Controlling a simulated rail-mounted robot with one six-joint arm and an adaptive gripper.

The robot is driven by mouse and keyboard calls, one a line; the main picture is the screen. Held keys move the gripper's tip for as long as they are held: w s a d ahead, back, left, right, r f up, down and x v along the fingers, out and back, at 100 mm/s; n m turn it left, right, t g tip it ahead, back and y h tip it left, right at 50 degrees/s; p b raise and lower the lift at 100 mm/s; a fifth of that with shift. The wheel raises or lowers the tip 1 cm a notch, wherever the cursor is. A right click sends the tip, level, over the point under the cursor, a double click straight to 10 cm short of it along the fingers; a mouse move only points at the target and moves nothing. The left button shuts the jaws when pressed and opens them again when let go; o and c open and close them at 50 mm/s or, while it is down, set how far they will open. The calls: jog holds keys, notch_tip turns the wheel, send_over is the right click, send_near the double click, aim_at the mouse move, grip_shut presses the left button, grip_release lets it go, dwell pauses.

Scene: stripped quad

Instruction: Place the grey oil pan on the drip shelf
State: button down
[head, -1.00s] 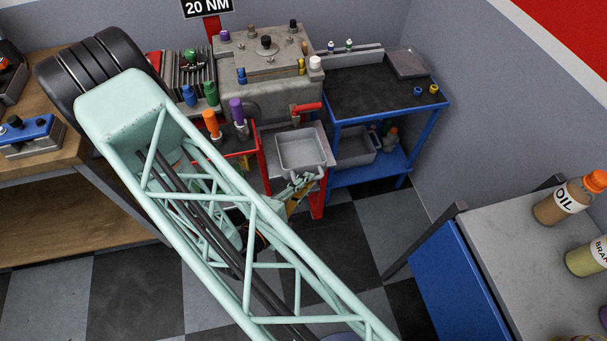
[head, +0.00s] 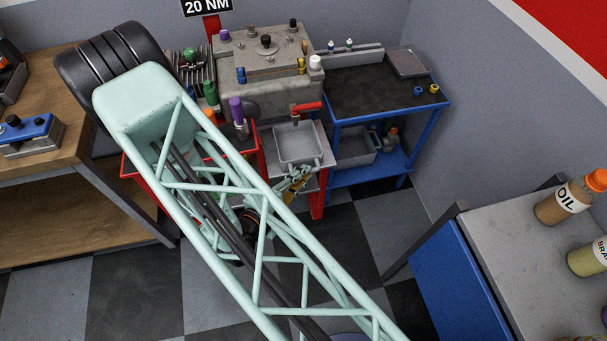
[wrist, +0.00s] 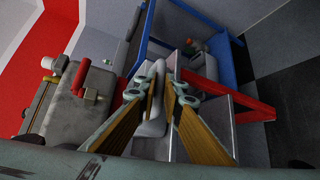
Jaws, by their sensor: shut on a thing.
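The grey oil pan (head: 299,146) is a shallow square tray at the middle of the head view. My gripper (head: 294,178) is at its near edge, shut on it. In the wrist view my gripper's two fingers (wrist: 157,92) close on a grey part of the pan (wrist: 152,125). A grey shelf (head: 325,157) with red legs is under and around the pan, below the red-handled valve of the grey block. I cannot tell whether the pan touches this shelf.
A blue cart (head: 388,103) stands right of the pan, with another grey bin (head: 355,148) on its lower shelf. The grey engine block (head: 264,75) stands behind. A red tool stand with a purple-handled tool (head: 236,108) is close on the left. My arm hides much of the floor.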

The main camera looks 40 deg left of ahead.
jog(key=c, duration=2.7)
grip_release()
jog(key=shift+c, duration=0.2)
jog(key=shift+s, duration=0.1)
jog(key=p+v, duration=0.1)
jog(key=v, duration=1)
jog(key=shift+s, duration=0.4)
jog(key=shift+r, duration=0.1)
